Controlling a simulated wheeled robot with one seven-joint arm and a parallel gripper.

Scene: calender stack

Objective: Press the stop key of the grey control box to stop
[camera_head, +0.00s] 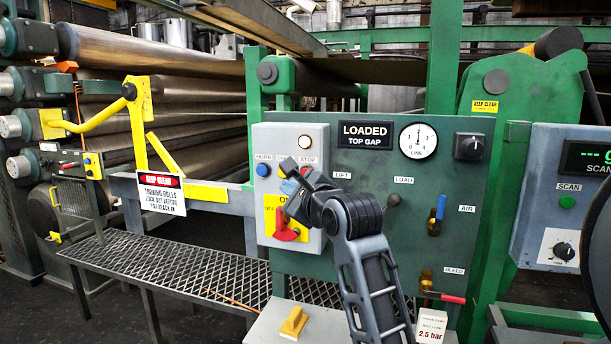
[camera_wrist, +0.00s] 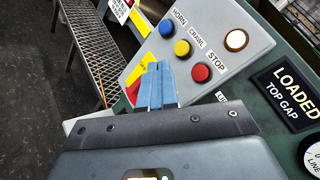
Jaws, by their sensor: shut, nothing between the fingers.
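The grey control box (camera_head: 311,237) is mounted on the left of the green panel. In the wrist view, the control box (camera_wrist: 215,25) carries a blue HORN key (camera_wrist: 166,28), a yellow CRAWL key (camera_wrist: 181,48) and a red STOP key (camera_wrist: 201,73). My gripper (camera_wrist: 157,67) is shut and empty, its blue fingertips left of the STOP key in that view and apart from it in the picture. In the head view, my gripper (camera_head: 290,180) is in front of the box and hides most of the CRAWL and STOP keys. I cannot tell its gap to the box face.
A lit lamp (camera_head: 305,142) sits above the keys. A red rotary handle (camera_head: 287,229) on a yellow plate is below them. The green panel (camera_head: 350,215) has a LOADED sign, gauge and valve levers. A grated platform (camera_head: 180,268) and large rollers (camera_head: 165,50) are at left.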

